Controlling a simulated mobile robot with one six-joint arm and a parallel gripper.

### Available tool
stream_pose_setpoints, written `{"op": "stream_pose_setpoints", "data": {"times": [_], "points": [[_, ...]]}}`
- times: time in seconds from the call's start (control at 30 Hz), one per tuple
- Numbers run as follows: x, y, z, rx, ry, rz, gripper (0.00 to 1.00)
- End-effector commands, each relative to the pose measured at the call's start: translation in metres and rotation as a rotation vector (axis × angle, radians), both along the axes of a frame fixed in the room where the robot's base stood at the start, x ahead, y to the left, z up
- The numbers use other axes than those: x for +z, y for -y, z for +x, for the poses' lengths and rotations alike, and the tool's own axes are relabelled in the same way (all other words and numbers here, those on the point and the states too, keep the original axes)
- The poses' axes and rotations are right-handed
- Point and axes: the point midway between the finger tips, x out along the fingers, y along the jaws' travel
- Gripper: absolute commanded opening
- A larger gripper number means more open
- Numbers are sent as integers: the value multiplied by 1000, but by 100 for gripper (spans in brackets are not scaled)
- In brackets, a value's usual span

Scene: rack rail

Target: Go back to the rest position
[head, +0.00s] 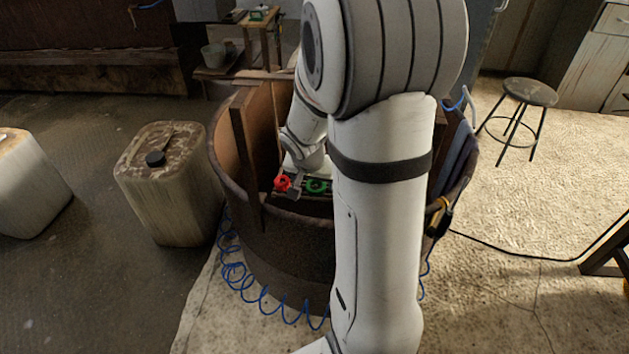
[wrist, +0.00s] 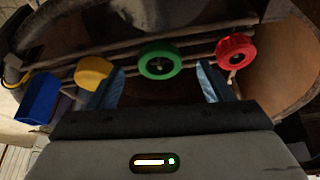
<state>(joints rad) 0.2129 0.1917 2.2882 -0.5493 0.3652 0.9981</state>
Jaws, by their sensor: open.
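My gripper (wrist: 160,88) is open in the wrist view, with its two blue-lined fingers spread apart. A green ring-shaped wheel (wrist: 160,60) shows between and beyond the fingertips; I cannot tell whether anything touches it. A red wheel (wrist: 236,50) is beside the right finger, and a yellow piece (wrist: 93,71) is beside the left finger. A blue piece (wrist: 38,97) is at the far left. In the head view, the red wheel (head: 282,184) and the green wheel (head: 317,186) show inside the barrel, and my arm hides the rest of the row.
The rusty round barrel (head: 290,240) stands around the rail (wrist: 130,48). A blue coiled hose (head: 262,300) hangs at its front. Two worn canisters stand at the left, one with a black cap (head: 155,159). A stool (head: 522,95) stands at the right on open floor.

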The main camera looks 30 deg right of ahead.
Motion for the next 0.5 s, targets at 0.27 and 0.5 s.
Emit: {"op": "stream_pose_setpoints", "data": {"times": [0.27, 0.5], "points": [[46, -12, -13, 2, 3, -1, 73], [55, -15, -17, -1, 1, 1, 73]]}}
